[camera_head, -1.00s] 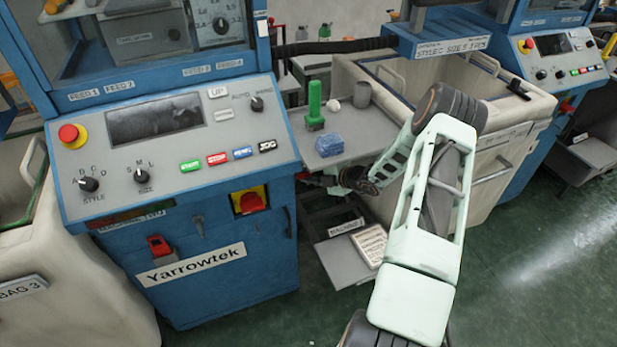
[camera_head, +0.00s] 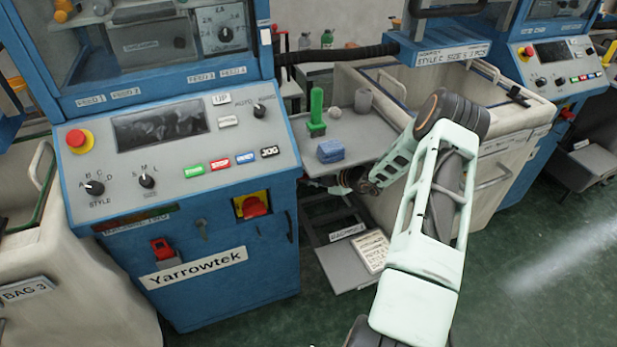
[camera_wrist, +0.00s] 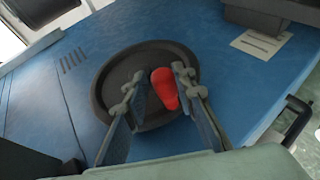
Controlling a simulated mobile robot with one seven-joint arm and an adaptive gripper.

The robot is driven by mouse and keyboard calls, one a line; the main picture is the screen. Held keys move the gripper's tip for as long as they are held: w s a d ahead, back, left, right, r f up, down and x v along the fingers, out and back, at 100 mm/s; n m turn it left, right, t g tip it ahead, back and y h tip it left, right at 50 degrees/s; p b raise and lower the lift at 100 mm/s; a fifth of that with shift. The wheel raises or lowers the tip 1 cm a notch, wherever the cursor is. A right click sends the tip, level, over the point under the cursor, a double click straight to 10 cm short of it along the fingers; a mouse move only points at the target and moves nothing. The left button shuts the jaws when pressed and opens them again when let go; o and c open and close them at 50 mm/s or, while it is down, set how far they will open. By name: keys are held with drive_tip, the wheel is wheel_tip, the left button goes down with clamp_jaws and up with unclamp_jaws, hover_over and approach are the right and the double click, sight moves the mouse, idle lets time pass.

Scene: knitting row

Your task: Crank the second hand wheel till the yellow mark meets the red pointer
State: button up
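In the wrist view a dark round hand wheel (camera_wrist: 111,78) sits on a blue machine side. A red rounded knob (camera_wrist: 164,88) stands out from the wheel, right of its middle. My gripper (camera_wrist: 159,80) is over the wheel with its two fingers apart and the red knob between the tips. The knob is close to the right finger, with a gap to the left one; I cannot tell whether it touches. No yellow mark or separate red pointer shows. In the head view my arm reaches to the right side of the Yarrowtek machine (camera_head: 245,285), where the wheel is hidden.
A grey shelf (camera_head: 364,129) beside the machine holds a green spool (camera_head: 316,113), a blue block (camera_head: 330,151) and a grey cylinder. A cream bin (camera_head: 520,125) stands behind my arm. A lower tray (camera_head: 343,265) juts out. Green floor is clear at right.

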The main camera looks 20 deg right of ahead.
drive_tip(key=shift+o, duration=1.3)
drive_tip(key=shift+w, duration=0.1)
drive_tip(key=shift+f, duration=0.15)
drive_tip(key=shift+s, duration=0.2)
drive_tip(key=shift+s, duration=0.1)
drive_tip(key=v, duration=1.1)
drive_tip(key=shift+s+r, duration=0.2)
drive_tip(key=shift+r, duration=0.15)
drive_tip(key=shift+d, duration=0.15)
